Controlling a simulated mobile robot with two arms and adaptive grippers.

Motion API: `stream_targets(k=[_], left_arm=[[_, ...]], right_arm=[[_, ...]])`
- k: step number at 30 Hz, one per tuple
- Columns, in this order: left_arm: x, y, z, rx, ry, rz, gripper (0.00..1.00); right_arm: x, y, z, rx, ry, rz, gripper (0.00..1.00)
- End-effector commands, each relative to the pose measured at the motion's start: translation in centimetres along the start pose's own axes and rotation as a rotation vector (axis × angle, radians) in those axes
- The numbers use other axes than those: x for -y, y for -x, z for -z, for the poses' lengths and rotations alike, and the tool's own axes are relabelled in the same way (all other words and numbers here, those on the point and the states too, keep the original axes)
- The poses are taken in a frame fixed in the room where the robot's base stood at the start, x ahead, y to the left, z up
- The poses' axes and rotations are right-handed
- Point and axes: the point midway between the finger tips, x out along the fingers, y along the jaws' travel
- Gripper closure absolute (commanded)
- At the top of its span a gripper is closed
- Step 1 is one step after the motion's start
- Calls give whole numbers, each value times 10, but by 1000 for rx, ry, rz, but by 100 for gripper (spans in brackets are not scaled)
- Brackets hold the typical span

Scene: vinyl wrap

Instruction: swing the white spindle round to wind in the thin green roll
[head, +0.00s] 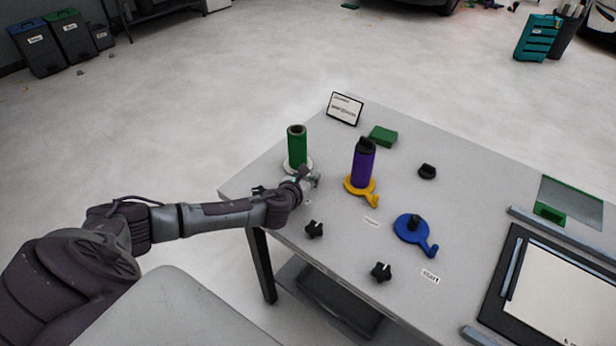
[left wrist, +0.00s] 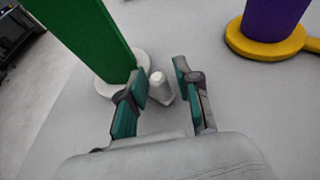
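The thin green roll (head: 297,143) stands upright on the white spindle (head: 288,167) at the table's back left corner. In the left wrist view the green roll (left wrist: 85,38) leans across the upper left, with the white spindle's round base (left wrist: 104,88) under it. The spindle's white handle knob (left wrist: 158,84) sticks up beside the base. My left gripper (left wrist: 160,88) is open, with one finger on each side of the knob and small gaps showing. In the head view my left gripper (head: 308,181) is low in front of the white spindle. My right gripper is in neither view.
A purple roll (head: 363,168) on a yellow spindle (head: 372,197) stands close to the right. A blue spindle (head: 408,232) without a roll is nearer. Black knobs (head: 314,229), a green block (head: 383,136) and a framed sign (head: 345,108) are on the table.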

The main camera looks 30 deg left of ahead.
Motion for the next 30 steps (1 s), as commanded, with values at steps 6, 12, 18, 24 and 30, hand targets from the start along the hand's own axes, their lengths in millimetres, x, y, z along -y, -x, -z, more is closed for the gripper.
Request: stream_targets(k=[6, 12, 18, 24, 30], left_arm=[[0, 0, 0, 0, 0, 0, 100], [0, 0, 0, 0, 0, 0, 100], [0, 1, 0, 0, 0, 0, 100], [-2, 2, 1, 0, 0, -1, 100], [-3, 3, 1, -1, 1, -2, 100]], right_arm=[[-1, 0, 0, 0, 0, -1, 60], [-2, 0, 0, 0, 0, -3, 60], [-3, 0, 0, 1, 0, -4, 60], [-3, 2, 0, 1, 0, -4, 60], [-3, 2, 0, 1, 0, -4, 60]])
